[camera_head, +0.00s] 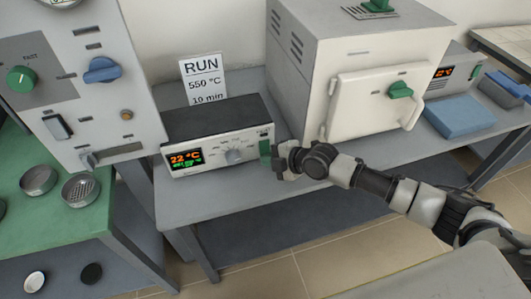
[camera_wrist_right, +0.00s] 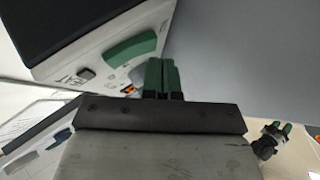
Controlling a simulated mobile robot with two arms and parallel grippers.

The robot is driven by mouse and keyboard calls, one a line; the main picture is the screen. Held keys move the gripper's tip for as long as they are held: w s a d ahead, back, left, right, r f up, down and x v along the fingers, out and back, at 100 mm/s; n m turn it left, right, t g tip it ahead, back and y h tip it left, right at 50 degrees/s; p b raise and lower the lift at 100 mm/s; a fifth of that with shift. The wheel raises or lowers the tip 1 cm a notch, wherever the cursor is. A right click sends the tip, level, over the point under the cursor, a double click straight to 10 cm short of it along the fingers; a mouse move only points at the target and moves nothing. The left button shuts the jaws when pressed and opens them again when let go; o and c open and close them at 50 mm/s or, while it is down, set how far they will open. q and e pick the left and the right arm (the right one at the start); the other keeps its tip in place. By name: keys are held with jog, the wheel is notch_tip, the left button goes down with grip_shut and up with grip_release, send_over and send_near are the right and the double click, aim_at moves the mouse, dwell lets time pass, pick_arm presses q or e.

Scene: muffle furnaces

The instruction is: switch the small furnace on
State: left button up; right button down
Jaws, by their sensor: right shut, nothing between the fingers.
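The white furnace (camera_head: 365,75) with a closed door and green handle stands on the grey bench. Left of it is a control box (camera_head: 218,145) with a dark top, a white front panel, a grey knob and a lit display (camera_head: 187,159) reading 22 °C. My right gripper (camera_head: 267,154) is at the right end of this panel; its green fingers partly cover it. In the wrist view the right gripper (camera_wrist_right: 161,76) is shut and empty, close beside the panel with a wide green part (camera_wrist_right: 131,47). Contact cannot be told. My left gripper (camera_wrist_right: 279,128) shows small there, its green tips apart.
A RUN sign (camera_head: 203,80) reading 550 °C, 10 min stands behind the control box. A larger panel (camera_head: 80,75) with green and blue knobs rises at left. Metal dishes (camera_head: 80,188) lie on the green table. A blue block (camera_head: 459,117) lies at right on the bench.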

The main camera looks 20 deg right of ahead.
jog(key=shift+w+b, duration=0.3)
jog(key=shift+b, duration=0.2)
dwell(0.5)
dwell(0.3)
jog(key=shift+s+p, duration=0.6)
jog(key=shift+s, duration=0.15)
jog(key=s+p, duration=0.1)
jog(key=s+r+p, duration=0.1)
jog(key=s+p, duration=0.1)
jog(key=shift+s+d+p, duration=0.1)
jog(key=shift+s+p, duration=0.15)
jog(key=shift+p, duration=0.05)
jog(key=shift+s+f+p, duration=0.1)
jog(key=shift+s+p, duration=0.4)
jog(key=shift+s, duration=0.25)
